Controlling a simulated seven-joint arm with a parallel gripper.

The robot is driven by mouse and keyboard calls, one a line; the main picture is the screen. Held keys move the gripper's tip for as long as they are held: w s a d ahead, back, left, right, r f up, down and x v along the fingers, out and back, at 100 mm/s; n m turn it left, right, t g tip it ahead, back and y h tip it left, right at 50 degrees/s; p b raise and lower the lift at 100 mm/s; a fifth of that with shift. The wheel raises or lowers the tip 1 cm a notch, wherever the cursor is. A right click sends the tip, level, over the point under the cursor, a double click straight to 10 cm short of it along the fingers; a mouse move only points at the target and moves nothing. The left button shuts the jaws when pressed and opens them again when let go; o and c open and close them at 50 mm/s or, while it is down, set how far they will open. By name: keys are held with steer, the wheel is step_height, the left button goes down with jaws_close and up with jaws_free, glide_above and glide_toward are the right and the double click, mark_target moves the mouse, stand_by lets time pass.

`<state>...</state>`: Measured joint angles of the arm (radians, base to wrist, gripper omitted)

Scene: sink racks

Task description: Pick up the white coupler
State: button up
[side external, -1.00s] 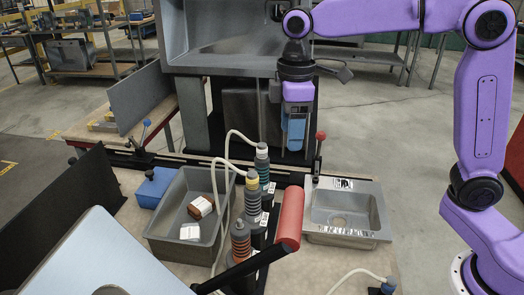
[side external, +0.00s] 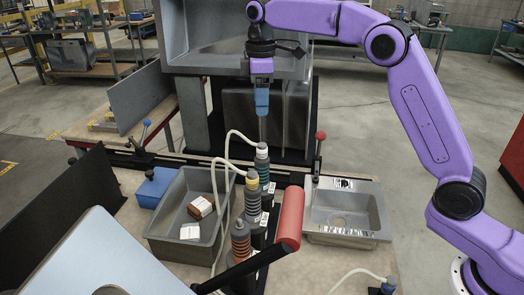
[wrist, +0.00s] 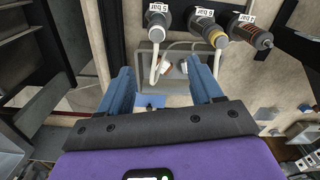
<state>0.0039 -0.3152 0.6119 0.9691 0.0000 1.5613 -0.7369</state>
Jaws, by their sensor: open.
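The white coupler (side external: 262,147) is the farthest of three upright couplers in the side view. It has a white top collar over a dark green ribbed body, with a white hose at its top. In the wrist view, the white coupler (wrist: 157,17) is at the top, left of the others, and its hose hangs between my fingers in the picture. My gripper (side external: 262,112) is above the white coupler in the side view, apart from it, with its blue fingers pointing down. In the wrist view, my gripper (wrist: 160,82) is open, with nothing held between the fingers.
The yellow coupler (side external: 252,180) and orange coupler (side external: 240,230) stand close by in the same row. A grey basin (side external: 165,215) with a brown box and a white block is left; a small sink (side external: 320,228) is right. A red-handled lever (side external: 320,150) stands nearby.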

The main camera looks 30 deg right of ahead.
glide_toward(262, 144)
steer(key=f, duration=0.5)
steer(key=shift+s+a+f, duration=0.15)
steer(key=shift+a+f, duration=0.1)
steer(key=shift+d+f, duration=0.2)
steer(key=shift+f, duration=2.5)
steer(key=c, duration=1)
